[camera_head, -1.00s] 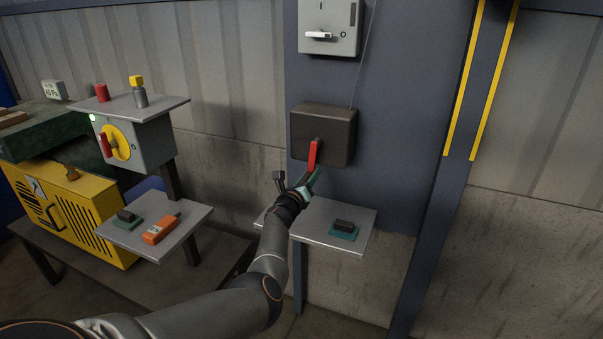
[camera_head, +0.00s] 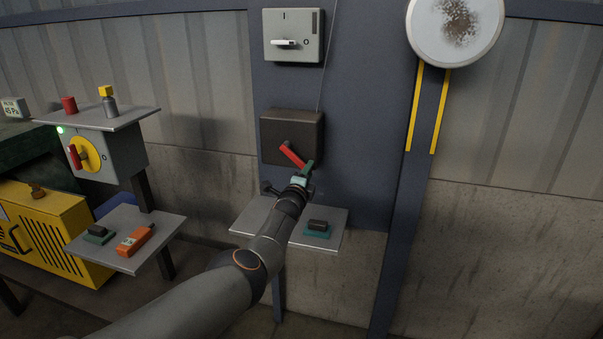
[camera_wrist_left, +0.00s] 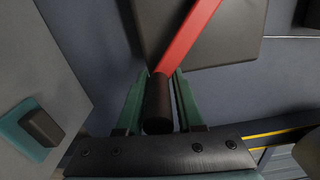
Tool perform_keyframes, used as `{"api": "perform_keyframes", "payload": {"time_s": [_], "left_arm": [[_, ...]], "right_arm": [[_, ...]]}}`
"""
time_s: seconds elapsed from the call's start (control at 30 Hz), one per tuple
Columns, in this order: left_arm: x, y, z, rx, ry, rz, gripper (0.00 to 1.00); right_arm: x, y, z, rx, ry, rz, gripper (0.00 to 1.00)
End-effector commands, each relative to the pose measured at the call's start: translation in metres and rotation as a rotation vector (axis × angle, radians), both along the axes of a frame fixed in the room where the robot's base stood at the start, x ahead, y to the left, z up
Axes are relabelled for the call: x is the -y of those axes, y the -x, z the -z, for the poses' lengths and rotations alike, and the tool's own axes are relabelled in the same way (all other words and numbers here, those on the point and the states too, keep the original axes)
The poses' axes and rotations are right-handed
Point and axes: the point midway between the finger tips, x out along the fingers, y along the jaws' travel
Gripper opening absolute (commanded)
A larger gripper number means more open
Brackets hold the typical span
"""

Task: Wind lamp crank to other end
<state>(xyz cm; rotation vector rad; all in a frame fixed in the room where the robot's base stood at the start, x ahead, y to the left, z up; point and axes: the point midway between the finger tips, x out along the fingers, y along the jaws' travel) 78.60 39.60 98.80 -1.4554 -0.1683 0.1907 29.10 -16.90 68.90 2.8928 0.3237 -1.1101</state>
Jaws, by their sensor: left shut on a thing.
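The lamp crank is a red lever (camera_head: 292,155) on the front of a dark brown box (camera_head: 278,128) fixed to the blue column. Its arm slants down to the right. In the left wrist view the red arm (camera_wrist_left: 188,38) runs down to a black handle (camera_wrist_left: 158,104). My left gripper (camera_head: 306,171) is at the lower end of the crank. Its green fingers stand on both sides of the black handle, shut on it. A thin cable rises from the box. A round lamp-like disc (camera_head: 456,28) with a rusty middle shows at the top right. My right gripper is not in view.
Below the box a grey shelf (camera_head: 262,215) holds a dark block on a teal base (camera_head: 317,229). A switch box (camera_head: 292,36) is above. At left are a yellow-knobbed panel (camera_head: 88,154), an orange device (camera_head: 136,240) on a shelf and a yellow cabinet (camera_head: 50,232).

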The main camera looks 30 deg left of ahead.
Motion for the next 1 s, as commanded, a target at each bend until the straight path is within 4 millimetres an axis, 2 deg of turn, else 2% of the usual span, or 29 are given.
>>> {"api": "perform_keyframes", "payload": {"time_s": [0.03, 0.23, 0.6, 1.0], "left_arm": [[-0.002, -0.001, -0.014, 0.022, 0.047, -0.007, 0.0], [0.005, -0.003, -0.028, 0.064, 0.212, -0.009, 0.0], [0.01, -0.004, -0.045, 0.063, 0.206, -0.012, 0.0], [0.01, -0.004, -0.049, 0.063, 0.203, -0.013, 0.0]], "right_arm": [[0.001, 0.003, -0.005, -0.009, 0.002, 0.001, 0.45], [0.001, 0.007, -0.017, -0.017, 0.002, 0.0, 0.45], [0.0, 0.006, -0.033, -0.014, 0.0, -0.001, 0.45], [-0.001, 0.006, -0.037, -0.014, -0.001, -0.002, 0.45]]}}
